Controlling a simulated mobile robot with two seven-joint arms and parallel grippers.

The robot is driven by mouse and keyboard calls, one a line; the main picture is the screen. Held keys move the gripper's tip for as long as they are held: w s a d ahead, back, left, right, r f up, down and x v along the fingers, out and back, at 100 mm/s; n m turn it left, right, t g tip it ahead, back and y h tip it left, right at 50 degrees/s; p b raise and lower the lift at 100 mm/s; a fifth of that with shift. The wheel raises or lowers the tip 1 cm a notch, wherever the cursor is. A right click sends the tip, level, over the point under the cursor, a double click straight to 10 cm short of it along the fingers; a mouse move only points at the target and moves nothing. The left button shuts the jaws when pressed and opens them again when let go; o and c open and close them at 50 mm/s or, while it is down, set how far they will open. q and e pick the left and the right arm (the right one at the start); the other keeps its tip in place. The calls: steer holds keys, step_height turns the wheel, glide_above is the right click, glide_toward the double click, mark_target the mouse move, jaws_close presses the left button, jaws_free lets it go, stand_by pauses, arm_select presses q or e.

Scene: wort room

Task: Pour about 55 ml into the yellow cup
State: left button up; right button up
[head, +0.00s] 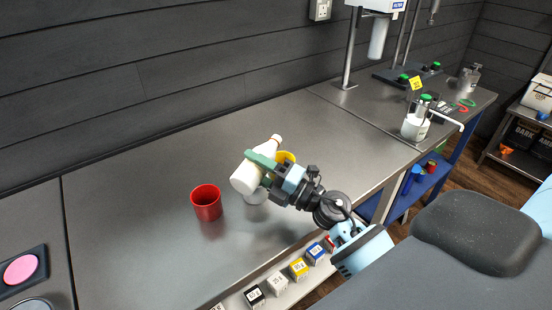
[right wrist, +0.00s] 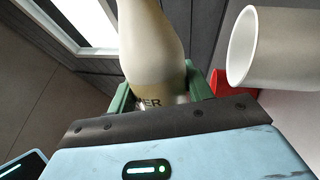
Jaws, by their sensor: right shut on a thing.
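My right gripper (head: 265,163) is shut on a white bottle (head: 245,178) and holds it over the bench. The bottle is tilted, with its wide end low at the left and its narrow, reddish-tipped end up to the right. No stream of liquid shows. My left gripper is out of view.
A red cup (head: 207,203) stands left of the bottle. A white cup (right wrist: 283,48) shows in the right wrist view, partly hidden under the bottle in the head view. Labelled blocks (head: 299,268) line the front shelf. A green-topped bottle (head: 415,122) stands at right. The bench's left half is mostly clear.

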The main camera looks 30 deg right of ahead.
steer(key=shift+s+a+f+n+g, duration=0.1)
steer(key=shift+s+f+n+g, duration=0.2)
steer(key=shift+f+n, duration=0.4)
steer(key=shift+r, duration=0.35)
steer(key=shift+w+a+f+n+b, duration=0.15)
steer(key=shift+n+b, duration=0.2)
steer(key=shift+n, duration=0.05)
steer(key=shift+f+n+y, duration=0.1)
steer(key=shift+n+y, duration=0.2)
steer(key=shift+n, duration=0.1)
steer(key=shift+n+g+b, duration=0.3)
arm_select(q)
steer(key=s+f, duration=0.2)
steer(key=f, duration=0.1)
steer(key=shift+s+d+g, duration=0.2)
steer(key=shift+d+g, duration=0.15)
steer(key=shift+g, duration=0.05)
arm_select(e)
steer(key=shift+r, duration=0.2)
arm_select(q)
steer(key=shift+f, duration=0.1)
